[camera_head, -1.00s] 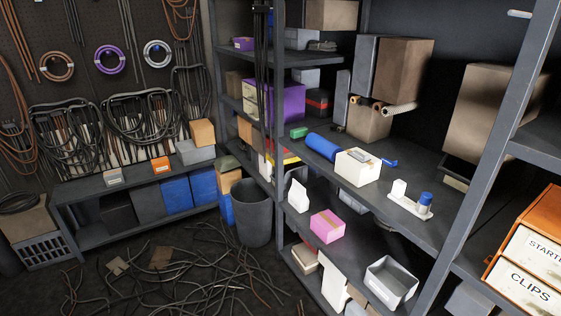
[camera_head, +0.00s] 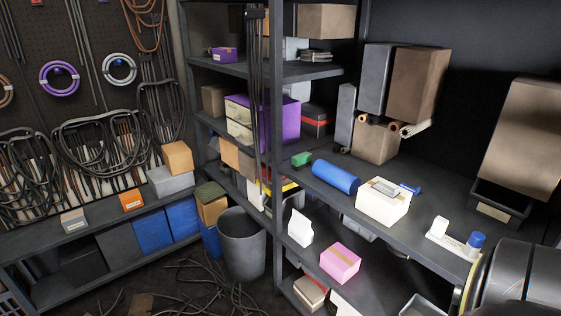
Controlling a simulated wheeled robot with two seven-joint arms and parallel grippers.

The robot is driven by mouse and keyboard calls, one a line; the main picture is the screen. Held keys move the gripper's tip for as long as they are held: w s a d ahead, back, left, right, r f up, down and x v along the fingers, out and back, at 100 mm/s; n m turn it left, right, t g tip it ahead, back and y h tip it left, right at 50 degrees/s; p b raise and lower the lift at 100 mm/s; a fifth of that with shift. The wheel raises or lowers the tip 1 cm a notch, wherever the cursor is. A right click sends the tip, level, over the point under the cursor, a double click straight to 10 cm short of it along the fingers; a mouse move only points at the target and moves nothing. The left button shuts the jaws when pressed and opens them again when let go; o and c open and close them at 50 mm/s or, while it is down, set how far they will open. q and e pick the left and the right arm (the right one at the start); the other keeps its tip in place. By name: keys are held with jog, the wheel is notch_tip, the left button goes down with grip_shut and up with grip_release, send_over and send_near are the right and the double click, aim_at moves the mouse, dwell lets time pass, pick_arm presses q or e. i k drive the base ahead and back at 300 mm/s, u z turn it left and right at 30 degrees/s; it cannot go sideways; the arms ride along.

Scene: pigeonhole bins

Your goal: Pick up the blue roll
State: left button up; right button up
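The blue roll (camera_head: 335,177) lies on its side on the middle shelf of the right-hand rack, close to the shelf's front edge. Nothing covers the roll from this view. A dark, rounded part, likely of my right arm, shows at the lower right corner, well apart from the roll. Neither of my grippers is in view.
A small blue item (camera_head: 410,189) lies behind the white box. A white holder with a blue-capped piece (camera_head: 455,240) stands further right on the shelf (camera_head: 400,230). Brown boxes (camera_head: 418,84) stand at the back. A grey bin (camera_head: 242,244) and loose cables (camera_head: 195,285) are on the floor.

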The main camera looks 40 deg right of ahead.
aim_at(345, 181)
jog(key=z, duration=0.1)
jog(key=i, duration=1.9)
jog(key=z, duration=1.6)
jog(key=i, duration=1)
jog(key=z, duration=1)
